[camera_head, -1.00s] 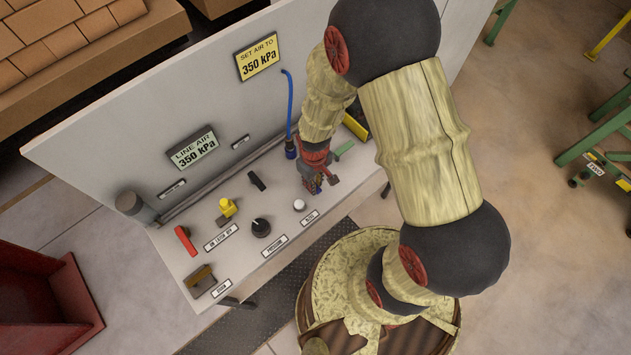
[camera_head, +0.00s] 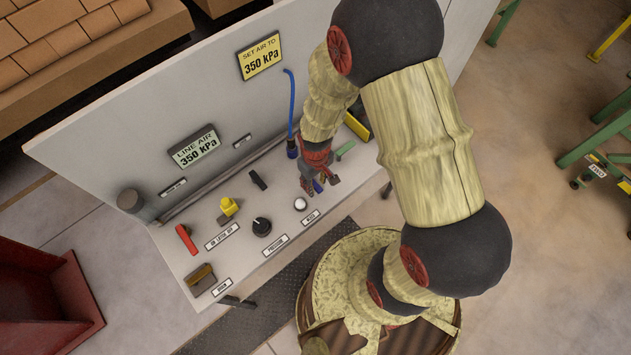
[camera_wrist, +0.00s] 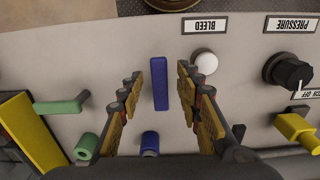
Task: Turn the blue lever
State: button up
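The blue lever (camera_wrist: 160,84) is a short upright bar in the wrist view, standing on the light panel (camera_wrist: 232,70). My gripper (camera_wrist: 158,88) is open, with one finger on each side of the lever and a gap visible on both sides. In the head view, my gripper (camera_head: 318,186) is at the right part of the panel, and only a bit of the blue lever (camera_head: 318,187) shows by its fingers. How high the fingertips are above the panel is hard to tell.
A white button (camera_wrist: 206,63) is close right of the fingers. A black pressure knob (camera_wrist: 288,73) and a yellow valve (camera_wrist: 297,130) are farther right. A green lever (camera_wrist: 62,105) is at left. A blue hose (camera_head: 291,108) comes down behind my gripper.

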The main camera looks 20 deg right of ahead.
notch_tip(320, 180, up, 12)
dwell(0.6)
dwell(0.4)
notch_tip(320, 180, up, 4)
jog(key=m+b, duration=0.2)
jog(key=b, duration=0.1)
send_over(319, 192)
jog(key=s, duration=0.3)
jog(key=s+d+r+m+t+b, duration=0.1)
jog(key=s+r+t+b, duration=0.3)
jog(key=b, duration=1)
notch_tip(319, 192, up, 2)
jog(key=shift+d+t, duration=0.5)
jog(key=shift+t, duration=0.3)
